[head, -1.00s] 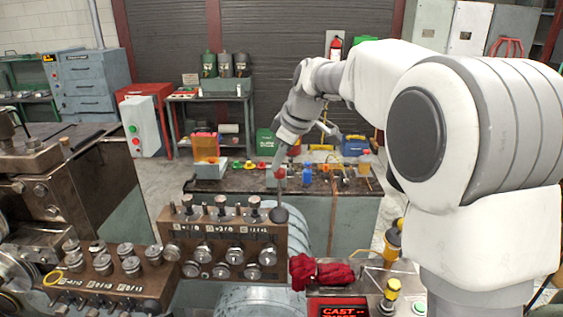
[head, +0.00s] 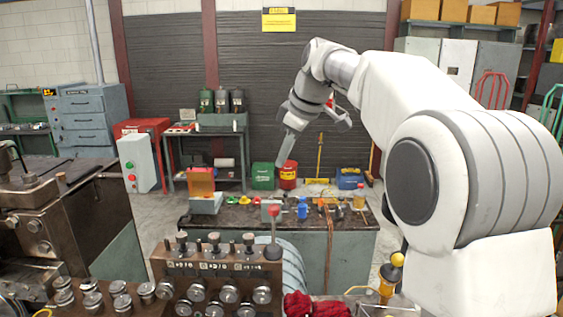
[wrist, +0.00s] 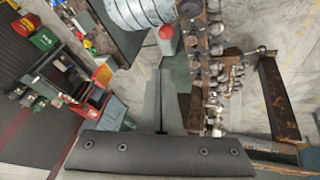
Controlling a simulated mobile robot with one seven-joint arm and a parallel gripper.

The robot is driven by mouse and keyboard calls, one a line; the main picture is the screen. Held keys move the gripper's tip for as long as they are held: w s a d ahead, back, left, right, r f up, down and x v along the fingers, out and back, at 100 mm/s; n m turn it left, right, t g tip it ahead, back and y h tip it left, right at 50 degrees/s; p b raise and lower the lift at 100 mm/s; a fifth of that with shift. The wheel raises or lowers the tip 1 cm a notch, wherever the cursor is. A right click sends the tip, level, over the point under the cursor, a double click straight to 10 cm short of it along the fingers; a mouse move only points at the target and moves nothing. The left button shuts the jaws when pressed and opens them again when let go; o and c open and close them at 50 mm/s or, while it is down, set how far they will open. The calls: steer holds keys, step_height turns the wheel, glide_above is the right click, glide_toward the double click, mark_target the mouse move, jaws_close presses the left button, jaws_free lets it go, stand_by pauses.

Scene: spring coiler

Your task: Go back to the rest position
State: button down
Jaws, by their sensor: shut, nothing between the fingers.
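My gripper (head: 284,160) hangs from my raised arm in the head view, pointing down and empty, over the area of the back workbench in the picture. In the wrist view its fingers (wrist: 161,95) are together, in front of the dark gripper body. A lever with a red knob (head: 273,211) stands upright at the right end of the coiler's brown adjuster block (head: 215,265). The knob also shows in the wrist view (wrist: 166,34), apart from the fingers. The gripper touches nothing that I can see.
A dark-topped workbench (head: 235,216) with small items stands behind the machine. Green and red cans (head: 287,175) and a blue box (head: 349,178) stand beyond it. A red cloth (head: 318,305) lies at the front. The air around my gripper looks clear.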

steer(key=s+d+f+m+h+b, duration=0.15)
steer(key=s+d+m, duration=0.25)
steer(key=s, duration=0.5)
steer(key=s+d+f+m+h, duration=0.1)
steer(key=s+d+f+m, duration=0.25)
steer(key=s, duration=0.65)
steer(key=s+d+f+m, duration=0.2)
steer(key=s+f+m, duration=0.1)
steer(key=s+f, duration=0.2)
steer(key=s+d+f+m+t+h+b, duration=0.1)
steer(key=s+d+f+m, duration=0.1)
steer(key=s+f, duration=0.4)
steer(key=s+m, duration=0.1)
steer(key=s, duration=0.2)
steer(key=shift+s+d+f, duration=0.25)
steer(key=shift+s+d, duration=0.1)
steer(key=shift+a, duration=0.1)
